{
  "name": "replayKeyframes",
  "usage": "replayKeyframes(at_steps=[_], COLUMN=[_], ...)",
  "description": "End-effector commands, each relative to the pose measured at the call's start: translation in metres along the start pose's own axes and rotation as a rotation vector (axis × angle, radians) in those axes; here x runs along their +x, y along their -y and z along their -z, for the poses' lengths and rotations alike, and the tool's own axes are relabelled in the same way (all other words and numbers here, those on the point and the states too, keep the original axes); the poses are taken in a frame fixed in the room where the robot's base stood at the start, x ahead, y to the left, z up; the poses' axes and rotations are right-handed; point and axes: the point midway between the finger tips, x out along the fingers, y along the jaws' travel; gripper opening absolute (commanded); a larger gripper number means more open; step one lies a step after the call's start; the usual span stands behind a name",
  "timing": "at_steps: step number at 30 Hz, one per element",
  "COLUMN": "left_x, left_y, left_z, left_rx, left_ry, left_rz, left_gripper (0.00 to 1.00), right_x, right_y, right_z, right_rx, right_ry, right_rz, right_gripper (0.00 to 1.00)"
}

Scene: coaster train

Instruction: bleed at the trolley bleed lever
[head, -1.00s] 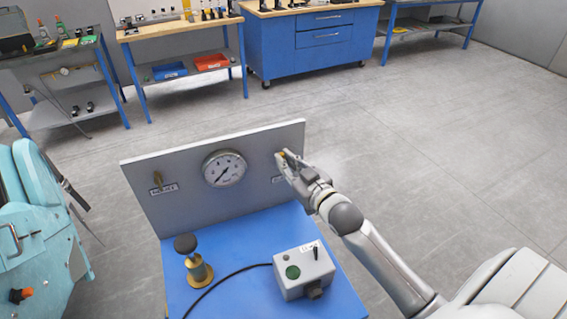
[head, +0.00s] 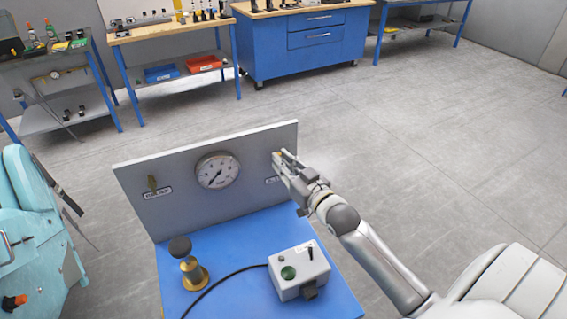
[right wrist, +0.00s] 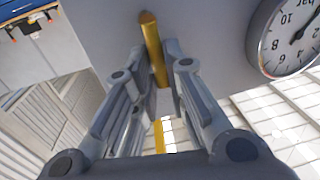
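A grey upright panel (head: 230,205) stands on a blue-topped trolley (head: 235,240). My right gripper (head: 279,160) is at the panel's right side, over a partly covered label (head: 271,181). In the right wrist view a brass lever (right wrist: 152,45) stands between its two fingers (right wrist: 158,80). My left gripper is out of view.
On the trolley stand a brass fitting with a black knob (head: 188,265) and a grey box with a green button (head: 299,272), joined to a black cable. A turquoise machine (head: 30,235) is at the left. Workbenches line the back; the floor (head: 430,130) at the right is clear.

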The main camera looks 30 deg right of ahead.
Motion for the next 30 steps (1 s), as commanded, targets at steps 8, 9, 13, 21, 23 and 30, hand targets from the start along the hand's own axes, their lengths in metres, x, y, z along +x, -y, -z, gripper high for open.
replayKeyframes(at_steps=[8, 9, 13, 21, 23, 30], left_x=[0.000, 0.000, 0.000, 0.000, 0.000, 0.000], left_y=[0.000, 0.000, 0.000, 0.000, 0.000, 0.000], left_z=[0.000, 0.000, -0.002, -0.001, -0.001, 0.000], left_rx=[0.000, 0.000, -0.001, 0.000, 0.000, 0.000], left_ry=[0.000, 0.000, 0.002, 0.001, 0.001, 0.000], left_rz=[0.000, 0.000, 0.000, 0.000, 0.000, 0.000], left_gripper=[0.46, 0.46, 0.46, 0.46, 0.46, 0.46], right_x=[0.000, 0.000, -0.001, -0.024, -0.033, -0.072], right_y=[0.000, 0.000, 0.000, 0.000, 0.000, 0.000], right_z=[0.000, 0.000, 0.000, -0.001, -0.001, -0.002], right_rx=[-0.002, -0.002, -0.003, -0.003, -0.003, -0.002], right_ry=[0.000, 0.000, 0.000, 0.002, 0.002, 0.003], right_rz=[0.000, 0.000, 0.000, 0.000, 0.000, 0.000], right_gripper=[0.33, 0.33, 0.33, 0.33, 0.33, 0.33])
